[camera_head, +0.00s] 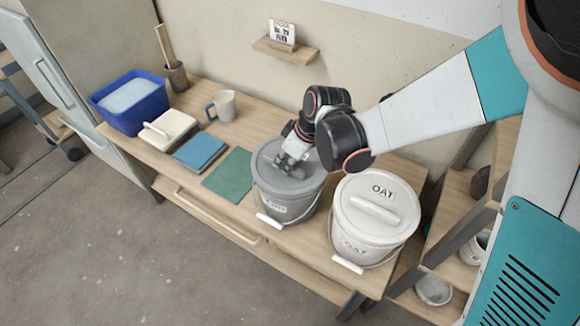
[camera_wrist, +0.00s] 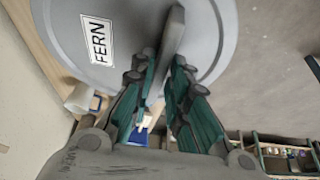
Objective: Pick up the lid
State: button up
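The grey lid (camera_head: 266,158) sits on the grey bucket (camera_head: 290,205). In the wrist view the round lid (camera_wrist: 120,50) fills the upper part, with a FERN label beside its bar handle (camera_wrist: 174,32). My gripper (camera_head: 290,165) is over the lid, pointing down. In the wrist view, the fingers of my gripper (camera_wrist: 164,62) stand on both sides of the handle, close against it, and look shut on it. The lid looks level on the bucket rim; a gap cannot be made out. My wrist hides part of the lid's far right side.
A white OAT bucket (camera_head: 372,235) with its lid stands close on the right. A small wall shelf (camera_head: 286,50) is behind.

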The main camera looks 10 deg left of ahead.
jog(key=shift+f, duration=0.25)
grip_shut()
dwell(0.3)
